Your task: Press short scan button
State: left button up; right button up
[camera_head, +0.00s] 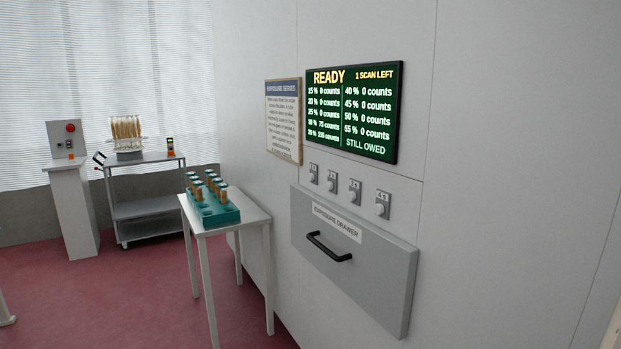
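Several scan buttons sit in a row on the white wall, between the screen and the exposure drawer. Each is a round pale knob on a small grey plate. From left to right they are the first button (313,177), the second button (331,185), the third button (353,197) and the rightmost button (380,209). The rightmost plate seems to read "4 s"; the other labels are too small to read surely, so I cannot tell which is the short scan. The screen (352,112) reads "READY" and "1 SCAN LEFT". Neither gripper is in view.
The closed exposure drawer (385,272) juts out below the buttons. A white table (240,226) with a teal rack (214,217) of samples stands left of it. A cart (148,208) and a red-button pedestal (75,205) stand farther back.

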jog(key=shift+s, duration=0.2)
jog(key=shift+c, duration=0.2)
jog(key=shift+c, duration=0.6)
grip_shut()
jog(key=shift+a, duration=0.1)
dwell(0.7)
